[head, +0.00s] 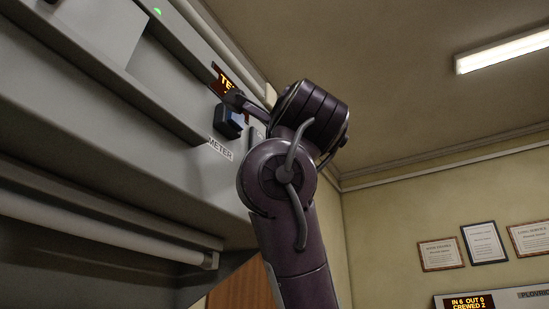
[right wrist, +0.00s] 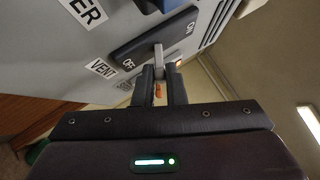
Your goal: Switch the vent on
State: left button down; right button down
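The vent switch is a dark plate (right wrist: 140,42) on the grey console, marked OFF at its left end and ON at its right end, with a VENT label beside it. Its pale grey lever (right wrist: 158,62) sticks out near the middle of the plate; which end it leans to is hard to tell. My right gripper (right wrist: 160,78) has its two dark fingers close around the lever, one on each side, and looks shut on it. In the head view my right gripper (head: 236,98) is at the console face, largely hidden by my wrist. My left gripper is not in view.
A dark blue switch (head: 228,121) above the METER label (head: 220,149) sits close beside my right gripper. An orange-lettered display (head: 226,80) is just behind it. A grey rail (head: 110,236) runs below the console. The room right of my arm is open.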

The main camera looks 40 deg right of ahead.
jog(key=shift+r, duration=0.1)
jog(key=shift+r+n+g+y+p, duration=0.7)
jog(key=shift+n+g+p, duration=0.4)
jog(key=shift+n, duration=0.25)
jog(key=shift+r+n+g+y+p, duration=0.65)
jog(key=shift+r+n+g+p, duration=0.2)
jog(key=shift+n+g+p, duration=0.45)
jog(key=shift+r+n+g+y+p, duration=0.75)
jog(key=shift+n+p, duration=0.3)
jog(key=shift+n, duration=0.4)
jog(key=c, duration=1.8)
grip_release()
jog(key=shift+o, duration=0.2)
jog(key=shift+w+d, duration=0.1)
jog(key=shift+d, duration=0.05)
